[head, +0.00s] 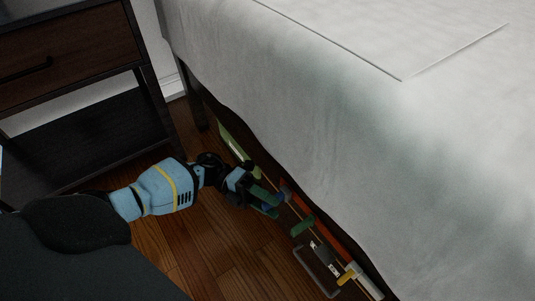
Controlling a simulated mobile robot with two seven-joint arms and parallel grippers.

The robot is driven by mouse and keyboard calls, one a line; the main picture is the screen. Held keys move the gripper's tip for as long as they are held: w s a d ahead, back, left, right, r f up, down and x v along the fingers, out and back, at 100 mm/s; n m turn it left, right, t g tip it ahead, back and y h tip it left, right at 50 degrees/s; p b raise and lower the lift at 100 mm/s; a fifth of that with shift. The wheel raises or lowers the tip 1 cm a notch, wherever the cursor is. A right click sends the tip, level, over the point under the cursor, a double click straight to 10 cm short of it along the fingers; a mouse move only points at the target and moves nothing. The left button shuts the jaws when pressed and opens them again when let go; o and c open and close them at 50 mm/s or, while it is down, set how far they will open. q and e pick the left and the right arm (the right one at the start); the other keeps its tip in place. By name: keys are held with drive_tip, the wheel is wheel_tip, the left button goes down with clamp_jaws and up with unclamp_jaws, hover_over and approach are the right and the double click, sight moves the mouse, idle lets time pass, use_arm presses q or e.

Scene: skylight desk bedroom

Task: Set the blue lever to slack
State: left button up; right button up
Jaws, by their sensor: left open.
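My left gripper (268,203) reaches in from the left, low beside the bed, with its jaws open. Its fingers are at a row of small coloured parts along the bed's lower edge. A small bluish part (285,190), which may be the blue lever, shows just beyond the fingertips. It is dark and partly covered, so I cannot tell its setting or whether a finger touches it. A green part (302,225) stands just right of the gripper. My right gripper is not in view.
A bed (290,90) with a pale cover overhangs the row. A dark nightstand (70,60) stands at the left. A yellow handle (347,275), a dark label plate (325,257) and a pale green panel (237,148) lie along the row. The wooden floor (215,255) in front is clear.

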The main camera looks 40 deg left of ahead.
use_arm(q)
drive_tip(key=a, duration=0.8)
drive_tip(key=shift+s+p, duration=0.15)
drive_tip(key=shift+p, duration=0.2)
drive_tip(key=shift+d, duration=0.1)
